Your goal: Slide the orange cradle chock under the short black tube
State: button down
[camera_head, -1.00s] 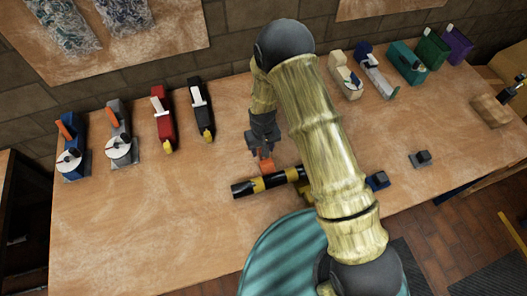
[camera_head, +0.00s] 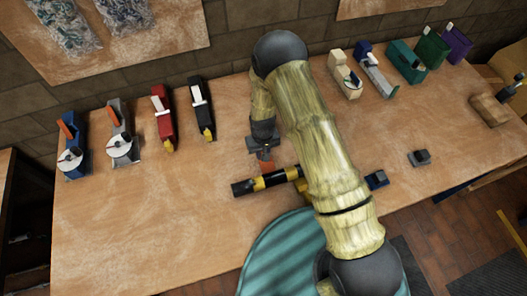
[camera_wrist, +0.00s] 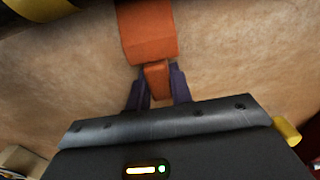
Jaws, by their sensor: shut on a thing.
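The orange cradle chock (camera_head: 265,166) lies on the table just behind the short black tube (camera_head: 262,182), which has yellow bands. In the wrist view the chock is a wide orange block (camera_wrist: 147,35) with a narrower tab towards me. My gripper (camera_wrist: 158,88) is shut on that tab, one dark finger on each side. In the head view my gripper (camera_head: 263,153) is low over the table, partly covering the chock. The tube's near part shows dark and yellow at the wrist view's top left corner (camera_wrist: 40,8). My arm hides the tube's right end.
Two small dark blocks (camera_head: 376,179) (camera_head: 420,157) stand to the right of my arm. Several tape dispensers (camera_head: 162,117) stand along the back of the table. The table (camera_head: 160,220) left of the tube is clear.

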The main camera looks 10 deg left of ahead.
jog(key=c, duration=1.2)
grip_release()
jog(key=shift+o, duration=0.2)
jog(key=shift+r, duration=0.2)
notch_tip(320, 180, up, 17)
jog(key=b, duration=0.3)
jog(key=s+d+r+m+t, duration=0.1)
jog(key=s+d+r, duration=0.2)
jog(key=d, duration=0.4)
jog(key=s+d+r+m, duration=0.2)
jog(key=s+d+r, duration=0.2)
jog(key=d, duration=0.4)
jog(key=s+d+r+m+t, duration=0.1)
jog(key=s+d+r+m, duration=0.1)
jog(key=s+d+r, duration=0.2)
jog(key=d, duration=0.3)
jog(key=shift+s+d+t, duration=0.25)
jog(key=shift+t, duration=0.05)
